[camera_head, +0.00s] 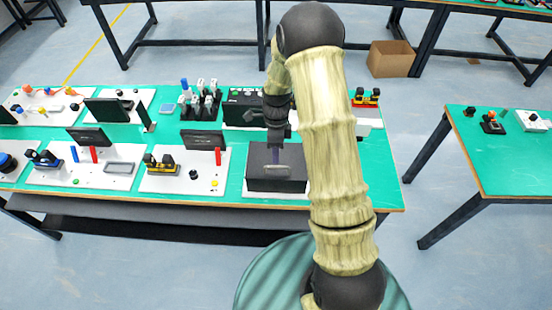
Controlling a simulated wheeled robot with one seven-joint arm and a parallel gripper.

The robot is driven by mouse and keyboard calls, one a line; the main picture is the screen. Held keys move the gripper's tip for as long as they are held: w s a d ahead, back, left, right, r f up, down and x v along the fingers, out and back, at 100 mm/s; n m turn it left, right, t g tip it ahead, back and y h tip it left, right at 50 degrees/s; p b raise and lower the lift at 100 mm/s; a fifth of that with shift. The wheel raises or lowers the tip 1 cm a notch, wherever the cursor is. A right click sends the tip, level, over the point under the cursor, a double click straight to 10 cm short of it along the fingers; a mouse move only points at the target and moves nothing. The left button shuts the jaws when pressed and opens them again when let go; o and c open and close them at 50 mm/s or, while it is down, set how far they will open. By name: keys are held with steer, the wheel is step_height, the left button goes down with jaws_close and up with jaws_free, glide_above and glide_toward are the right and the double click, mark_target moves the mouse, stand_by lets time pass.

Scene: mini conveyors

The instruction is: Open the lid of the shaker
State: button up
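A dark box (277,183), which looks like the shaker, stands on a white plate at the front right of the green table. Its top looks closed, and a small grey bar-like part (277,168), perhaps a handle, shows on or just above it. My gripper (276,155) points down over the back part of the box, close to the grey part. The fingers are small and dark against the box. I cannot tell whether they are open or shut, or touching anything. My arm hides the box's right side.
A black device with green buttons (243,107) stands behind the box. A rack with grey and blue tools (200,102) is to its left. White boards with small parts (187,171) fill the table's left. A second green table (505,170) stands at right, with a floor gap between.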

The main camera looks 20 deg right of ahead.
steer(key=shift+s+a+f+p, duration=0.1)
steer(key=shift+s+f+p, duration=0.15)
steer(key=shift+f, duration=0.9)
steer(key=shift+s+f+p, duration=0.15)
steer(key=shift+s+f, duration=0.05)
steer(key=shift+f, duration=0.9)
jaws_close()
